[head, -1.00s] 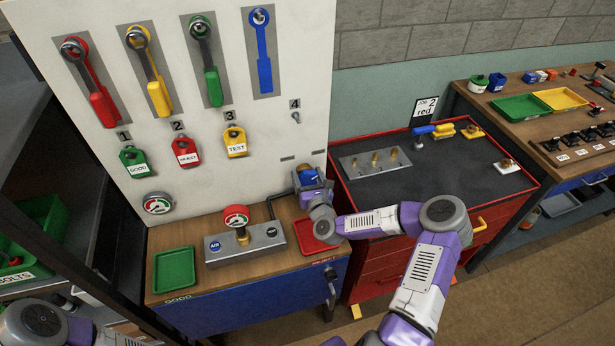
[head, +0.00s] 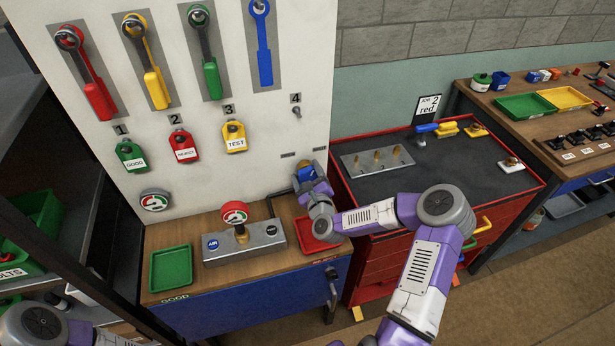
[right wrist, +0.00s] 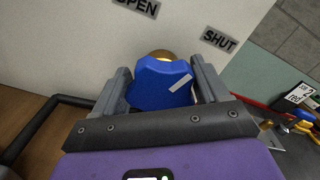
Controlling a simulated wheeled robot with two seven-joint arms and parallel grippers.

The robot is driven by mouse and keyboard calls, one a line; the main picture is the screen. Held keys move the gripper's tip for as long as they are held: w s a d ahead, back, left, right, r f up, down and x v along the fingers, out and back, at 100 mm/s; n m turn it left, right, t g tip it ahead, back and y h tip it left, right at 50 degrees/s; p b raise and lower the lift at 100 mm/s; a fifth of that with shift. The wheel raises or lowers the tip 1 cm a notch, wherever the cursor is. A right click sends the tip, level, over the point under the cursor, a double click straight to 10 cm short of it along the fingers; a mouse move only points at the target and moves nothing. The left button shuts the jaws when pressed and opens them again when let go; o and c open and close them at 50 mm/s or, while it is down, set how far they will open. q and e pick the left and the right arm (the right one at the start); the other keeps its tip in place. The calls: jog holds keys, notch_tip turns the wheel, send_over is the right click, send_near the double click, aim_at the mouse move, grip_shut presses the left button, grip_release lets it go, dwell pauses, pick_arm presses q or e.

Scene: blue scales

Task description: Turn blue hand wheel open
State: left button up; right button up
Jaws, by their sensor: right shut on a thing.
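The blue hand wheel (right wrist: 160,84) is in the right wrist view, in front of the white panel, with a white mark on its face and a brass part behind it. It shows small and partly hidden in the head view (head: 305,173). My right gripper (right wrist: 163,80) is shut on the wheel, one finger on each side. The OPEN label (right wrist: 137,6) is above left of the wheel and the SHUT label (right wrist: 219,40) above right. In the head view, my left arm's grey joint is at the lower left corner; its gripper is not visible.
A black pipe (right wrist: 40,120) runs left of the wheel. A pressure gauge (head: 235,212) stands on a grey block on the bench. A red tray (head: 318,229) lies under my right arm, a green tray (head: 171,268) at left. A red cabinet (head: 395,225) stands to the right.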

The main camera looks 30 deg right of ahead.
jog(key=n+b, duration=0.1)
jog(key=n, duration=0.1)
jog(key=n+b, duration=0.1)
jog(key=n, duration=0.1)
jog(key=shift+a+f+n, duration=0.1)
jog(key=shift+f+n, duration=0.1)
jog(key=shift+n, duration=0.1)
jog(key=n+b, duration=0.3)
jog(key=shift+f+n, duration=0.1)
jog(key=shift+n, duration=0.3)
jog(key=n+b, duration=0.4)
jog(key=n, duration=0.1)
jog(key=shift+f+b, duration=0.2)
jog(key=shift+b, duration=0.1)
jog(key=shift+n+b, duration=1.2)
jog(key=shift+n, duration=0.2)
jog(key=o, duration=1)
jog(key=shift+c, duration=0.2)
jog(key=shift+s, duration=0.1)
